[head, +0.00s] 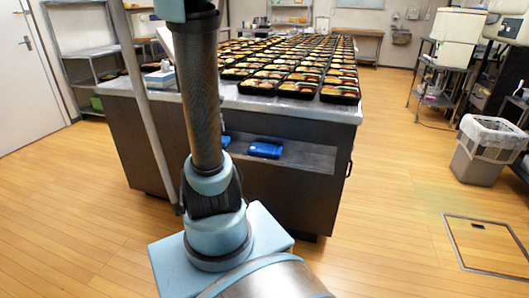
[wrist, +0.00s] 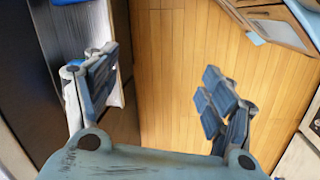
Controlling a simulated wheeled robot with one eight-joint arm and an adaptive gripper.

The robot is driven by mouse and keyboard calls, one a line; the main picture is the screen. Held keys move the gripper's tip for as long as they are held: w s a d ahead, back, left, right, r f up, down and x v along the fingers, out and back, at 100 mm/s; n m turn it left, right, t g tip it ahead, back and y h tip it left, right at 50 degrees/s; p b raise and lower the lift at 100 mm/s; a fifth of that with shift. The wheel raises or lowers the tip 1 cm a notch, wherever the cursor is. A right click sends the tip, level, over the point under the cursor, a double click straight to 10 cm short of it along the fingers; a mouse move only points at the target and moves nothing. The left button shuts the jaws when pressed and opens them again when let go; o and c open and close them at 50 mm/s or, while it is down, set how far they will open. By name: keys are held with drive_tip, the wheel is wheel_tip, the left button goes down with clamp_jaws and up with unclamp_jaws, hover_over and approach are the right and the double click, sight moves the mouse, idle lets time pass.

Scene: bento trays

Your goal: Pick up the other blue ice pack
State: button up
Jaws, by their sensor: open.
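A blue ice pack (head: 265,150) lies on the recessed shelf in the side of the metal counter, in the head view. A second blue piece (head: 225,141) shows just left of it on the same shelf, mostly hidden behind my arm. My gripper (wrist: 158,78) is open, with nothing between its fingers and the wood floor behind them in the wrist view. A blue thing (wrist: 68,2) is cut off at the top left edge of the wrist view; I cannot tell which pack it is. My gripper is out of the head view.
The counter (head: 240,107) carries many filled black bento trays (head: 340,92). A grey bin (head: 488,150) stands at the right, and a metal rack (head: 90,55) at the back left. A floor hatch (head: 490,245) lies at the front right.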

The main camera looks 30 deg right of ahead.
drive_tip(key=w+d+f+n, duration=0.1)
drive_tip(key=w+d+f, duration=0.1)
drive_tip(key=w+d, duration=0.1)
drive_tip(key=w+d+f+n+g, duration=0.1)
drive_tip(key=w+d+f, duration=0.1)
drive_tip(key=d, duration=0.4)
drive_tip(key=w+d+f+n+g, duration=0.1)
drive_tip(key=w+d+f, duration=0.2)
drive_tip(key=w+d, duration=0.1)
drive_tip(key=shift+d+f+h, duration=0.1)
drive_tip(key=shift+d+h, duration=0.2)
drive_tip(key=shift+d, duration=0.2)
drive_tip(key=shift+w+d+f+n, duration=0.15)
drive_tip(key=shift+d+f+n, duration=0.2)
drive_tip(key=shift+d, duration=0.15)
hover_over(265, 147)
drive_tip(key=w+a, duration=0.2)
drive_tip(key=shift+s+d, duration=0.15)
drive_tip(key=shift+d, duration=0.1)
drive_tip(key=shift+s+d+f, duration=0.2)
drive_tip(key=shift+f, duration=0.1)
drive_tip(key=shift+x, duration=2.25)
drive_tip(key=c, duration=0.9)
